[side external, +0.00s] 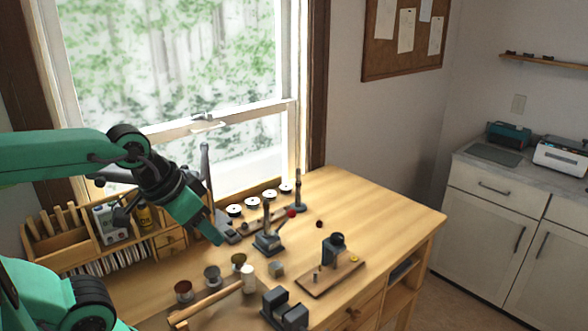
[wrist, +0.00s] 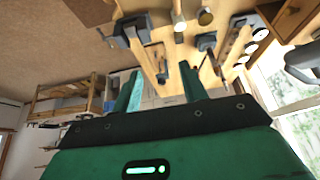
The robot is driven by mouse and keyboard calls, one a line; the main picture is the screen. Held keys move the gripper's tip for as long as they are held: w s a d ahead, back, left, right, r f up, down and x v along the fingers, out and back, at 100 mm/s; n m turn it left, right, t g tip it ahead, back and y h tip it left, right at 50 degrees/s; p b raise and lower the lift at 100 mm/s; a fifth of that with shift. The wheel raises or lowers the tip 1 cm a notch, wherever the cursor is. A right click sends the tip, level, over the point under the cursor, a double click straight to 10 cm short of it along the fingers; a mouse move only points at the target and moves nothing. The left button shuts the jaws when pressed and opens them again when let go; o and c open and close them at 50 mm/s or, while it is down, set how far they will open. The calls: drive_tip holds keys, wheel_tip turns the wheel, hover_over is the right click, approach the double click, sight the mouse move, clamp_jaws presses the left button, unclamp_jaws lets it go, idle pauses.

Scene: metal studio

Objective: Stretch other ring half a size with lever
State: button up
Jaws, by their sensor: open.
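My gripper (side external: 214,236) is over the back left part of the wooden bench, near the left end of a dark lever-like bar. Its fingers are apart and empty; they also show in the wrist view (wrist: 161,90). A dark grey stand with a tapered upright post (side external: 267,236) is on the bench, right of my gripper. The dark bar (side external: 262,226) runs behind it towards a red knob (side external: 291,213). A second slim post (side external: 298,193) stands farther back. A small yellow ring-like piece (side external: 353,258) is on a wooden board at right; too small to identify surely.
The wooden board (side external: 318,284) carries a dark device (side external: 334,248). A mallet (side external: 215,304), small round pots (side external: 212,276) and dark blocks (side external: 285,310) are at the front. A wooden organiser (side external: 68,240) stands at left by the window.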

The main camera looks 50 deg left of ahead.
drive_tip(key=n+g, duration=0.4)
drive_tip(key=n, duration=1.5)
hover_over(290, 216)
wheel_tip(290, 216, down, 7)
drive_tip(key=shift+w+a+f+n, duration=0.15)
drive_tip(key=shift+a+f+n, duration=0.3)
drive_tip(key=shift+a, duration=0.15)
drive_tip(key=shift+w+f, duration=0.2)
drive_tip(key=shift+f, duration=1.75)
drive_tip(key=shift+w+f, duration=0.2)
drive_tip(key=shift+f, duration=1.75)
clamp_jaws()
